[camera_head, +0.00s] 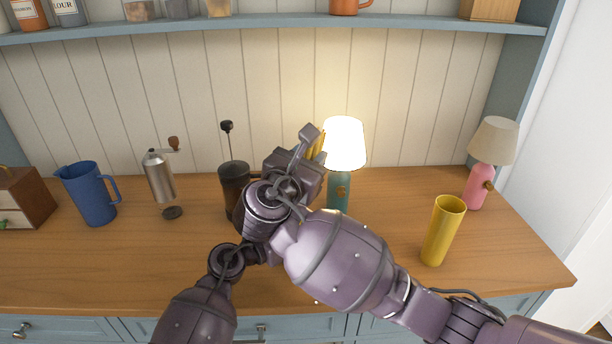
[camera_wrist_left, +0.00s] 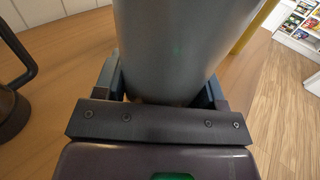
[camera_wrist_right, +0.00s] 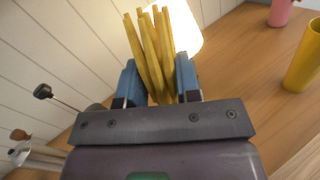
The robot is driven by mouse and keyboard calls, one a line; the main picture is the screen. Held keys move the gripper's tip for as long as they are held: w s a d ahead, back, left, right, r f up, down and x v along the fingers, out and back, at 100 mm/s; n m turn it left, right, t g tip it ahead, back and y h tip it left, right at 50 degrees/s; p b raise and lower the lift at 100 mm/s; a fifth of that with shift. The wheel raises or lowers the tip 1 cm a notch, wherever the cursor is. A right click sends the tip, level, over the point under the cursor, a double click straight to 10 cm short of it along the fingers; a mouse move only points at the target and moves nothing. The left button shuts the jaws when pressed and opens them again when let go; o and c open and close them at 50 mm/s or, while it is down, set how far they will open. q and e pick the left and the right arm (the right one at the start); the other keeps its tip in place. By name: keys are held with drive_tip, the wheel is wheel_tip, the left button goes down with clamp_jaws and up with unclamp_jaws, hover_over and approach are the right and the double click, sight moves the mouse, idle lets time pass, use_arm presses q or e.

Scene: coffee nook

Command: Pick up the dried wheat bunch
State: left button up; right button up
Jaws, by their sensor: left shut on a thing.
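The dried wheat bunch (camera_wrist_right: 153,45) shows in the right wrist view as several thin yellow stalks. It stands between the fingers of my right gripper (camera_wrist_right: 161,85), which lie close along both sides of it; whether they press on it I cannot tell. In the head view a little yellow of the bunch (camera_head: 317,145) shows beside my right gripper (camera_head: 313,150). My left gripper (camera_wrist_left: 168,88) is shut on a wide grey cylinder (camera_wrist_left: 175,45), perhaps a vase; its top is out of frame. In the head view my arms hide the left fingers and this cylinder.
A lit teal lamp (camera_head: 343,145) stands just behind my right gripper. A French press (camera_head: 234,185) is close on the left, with a grinder (camera_head: 160,178) and blue jug (camera_head: 88,193) beyond. A yellow vase (camera_head: 442,232) and pink lamp (camera_head: 477,185) stand right.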

clamp_jaws()
wheel_tip(320, 180, up, 28)
idle(0.5)
